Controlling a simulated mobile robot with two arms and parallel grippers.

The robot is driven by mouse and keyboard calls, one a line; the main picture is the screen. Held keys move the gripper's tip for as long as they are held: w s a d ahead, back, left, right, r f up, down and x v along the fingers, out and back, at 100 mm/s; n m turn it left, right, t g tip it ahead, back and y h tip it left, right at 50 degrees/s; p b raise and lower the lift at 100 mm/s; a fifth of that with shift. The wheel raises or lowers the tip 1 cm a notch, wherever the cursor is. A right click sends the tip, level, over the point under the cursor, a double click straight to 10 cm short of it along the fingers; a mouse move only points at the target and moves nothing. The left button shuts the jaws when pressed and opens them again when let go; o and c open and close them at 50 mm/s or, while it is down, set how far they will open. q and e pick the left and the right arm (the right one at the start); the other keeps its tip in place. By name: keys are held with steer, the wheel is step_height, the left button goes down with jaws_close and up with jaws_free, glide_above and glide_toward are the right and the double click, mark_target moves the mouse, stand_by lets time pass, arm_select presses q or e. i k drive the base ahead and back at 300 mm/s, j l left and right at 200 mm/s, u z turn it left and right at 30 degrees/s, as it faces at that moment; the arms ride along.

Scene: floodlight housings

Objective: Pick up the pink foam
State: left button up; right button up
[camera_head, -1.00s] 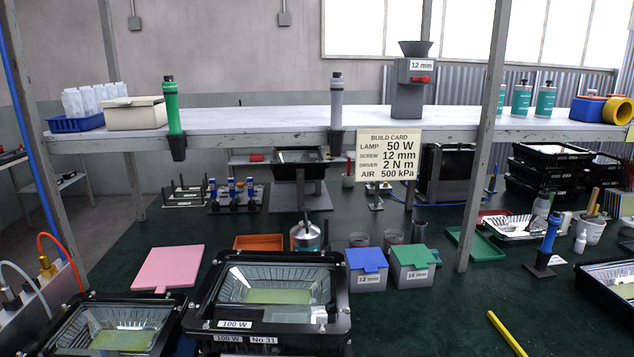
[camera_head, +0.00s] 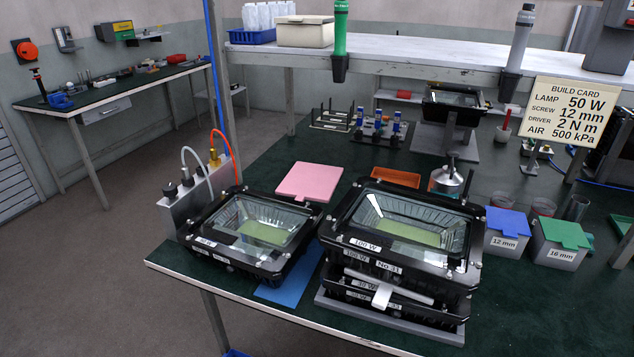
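The pink foam (camera_head: 310,181) is a flat square sheet lying on the dark green bench in the head view. It lies behind the gap between a single floodlight housing (camera_head: 252,232) on the left and a stack of housings (camera_head: 402,240) on the right. Its top is clear, and its front edge is close to the left housing. Neither of my grippers shows in the head view.
A grey box with red and white hoses (camera_head: 201,190) stands left of the left housing. A blue sheet (camera_head: 290,277) lies between the housings. An orange tray (camera_head: 396,178) and a metal canister (camera_head: 446,180) sit right of the foam. A shelf (camera_head: 400,62) spans the back.

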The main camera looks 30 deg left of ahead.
mark_target(305, 180)
steer(key=u, duration=2.2)
steer(key=i+j+u, duration=0.5)
steer(key=i+u, duration=0.2)
steer(key=i+j+u, duration=0.1)
steer(key=i+u, duration=0.3)
steer(key=i+z, duration=0.3)
steer(key=i, duration=0.2)
steer(key=i+z, duration=0.25)
steer(key=i, duration=0.25)
steer(key=i+j+z, duration=0.1)
steer(key=i+z, duration=0.2)
steer(key=i, duration=0.2)
steer(key=i+j+z, duration=0.3)
steer(key=i, duration=0.15)
steer(key=i+l+z, duration=0.3)
steer(key=i+z, duration=0.15)
steer(key=i+l+z, duration=0.15)
steer(key=i+z, duration=0.7)
steer(key=i+j+z, duration=0.2)
steer(key=i+z, duration=0.25)
steer(key=i, duration=0.1)
